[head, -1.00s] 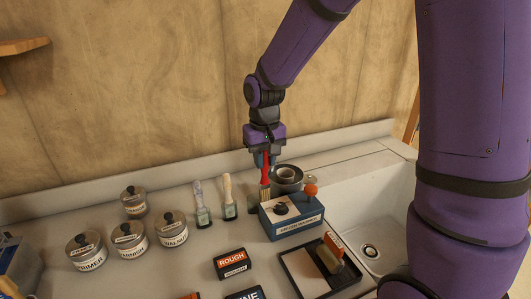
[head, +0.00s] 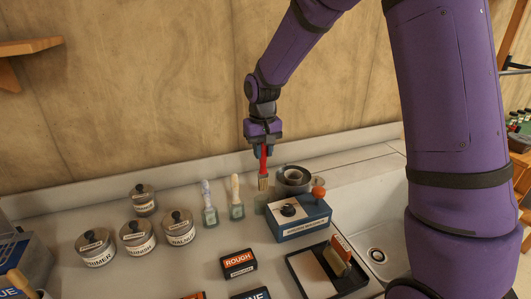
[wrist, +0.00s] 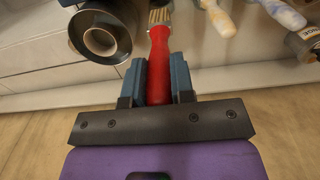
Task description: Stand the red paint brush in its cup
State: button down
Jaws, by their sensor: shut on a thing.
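The red paint brush (head: 263,163) hangs upright, bristles down, from my gripper (head: 263,148), which is shut on its handle. In the wrist view the red handle (wrist: 159,65) lies between the two blue fingers, with the pale bristles at the top edge. A small greenish, see-through cup (head: 261,204) stands on the counter just below the bristles, left of the blue box. The bristle tips look a little above its rim; the cup's inside cannot be made out.
Two similar cups with brushes (head: 209,208) (head: 237,203) stand to the left. A blue box with an orange knob (head: 302,221) and a dark tape roll (head: 292,178) are close on the right. Several lidded jars (head: 138,240) stand farther left. A sink (head: 380,215) lies at right.

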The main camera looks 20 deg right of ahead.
jog(key=shift+w+f, duration=0.2)
jog(key=shift+f, duration=1.3)
jog(key=shift+w+f, duration=0.25)
jog(key=shift+f, duration=1.2)
jog(key=shift+w+f, duration=0.2)
jog(key=shift+f, duration=1.3)
jog(key=c, duration=0.9)
grip_release()
jog(key=shift+r, duration=0.1)
notch_tip(320, 180, up, 11)
send_over(261, 172)
jog(key=w+d, duration=0.1)
jog(key=w, duration=0.1)
jog(key=shift+w+f, duration=0.15)
jog(key=shift+f, duration=0.05)
